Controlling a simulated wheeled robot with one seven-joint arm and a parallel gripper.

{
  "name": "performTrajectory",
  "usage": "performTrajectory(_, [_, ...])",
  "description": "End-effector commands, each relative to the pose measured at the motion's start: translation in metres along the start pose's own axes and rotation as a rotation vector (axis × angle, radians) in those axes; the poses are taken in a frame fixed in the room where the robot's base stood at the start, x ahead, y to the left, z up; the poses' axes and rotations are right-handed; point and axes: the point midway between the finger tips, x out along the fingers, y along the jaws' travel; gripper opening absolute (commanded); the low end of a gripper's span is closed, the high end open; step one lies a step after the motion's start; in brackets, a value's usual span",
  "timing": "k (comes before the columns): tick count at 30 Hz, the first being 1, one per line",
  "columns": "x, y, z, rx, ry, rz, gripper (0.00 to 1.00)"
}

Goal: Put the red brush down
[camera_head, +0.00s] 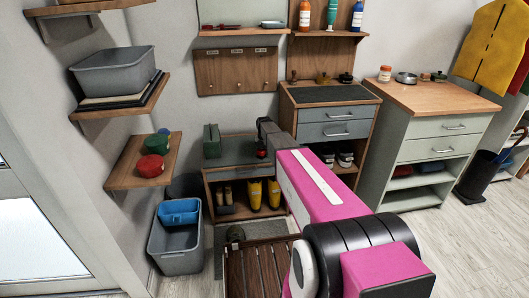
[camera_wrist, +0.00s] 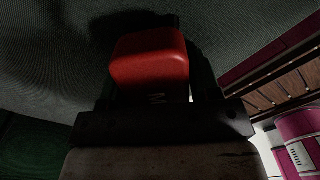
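The red brush (camera_wrist: 150,58) shows in the wrist view as a red block between the fingers of my gripper (camera_wrist: 155,95). The fingers stand close on both sides of it, and my gripper looks shut on it. A dark grey surface and a shadow lie right behind the red block; I cannot tell whether it touches. In the head view a small red bit of the brush (camera_head: 261,154) shows beneath my gripper (camera_head: 261,147), over the right part of the low cabinet's dark grey top (camera_head: 236,151). Most of the brush is hidden there.
A green box (camera_head: 212,141) stands at the left of the low cabinet top. Yellow boots (camera_head: 273,194) stand on the shelf below. A slatted wooden bench (camera_head: 252,272) is in front. A drawer cabinet (camera_head: 335,114) rises close on the right.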

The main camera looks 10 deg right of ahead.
Motion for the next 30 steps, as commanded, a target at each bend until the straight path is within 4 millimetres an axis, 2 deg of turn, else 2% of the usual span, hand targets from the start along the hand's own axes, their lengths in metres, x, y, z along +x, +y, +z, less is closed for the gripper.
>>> performTrajectory(10, [-0.001, 0.000, 0.000, 0.000, 0.000, 0.000, 0.74])
performTrajectory(14, [-0.010, 0.000, 0.000, 0.000, -0.001, 0.001, 0.74])
performTrajectory(30, [-0.107, 0.000, 0.000, 0.000, -0.001, 0.002, 0.74])
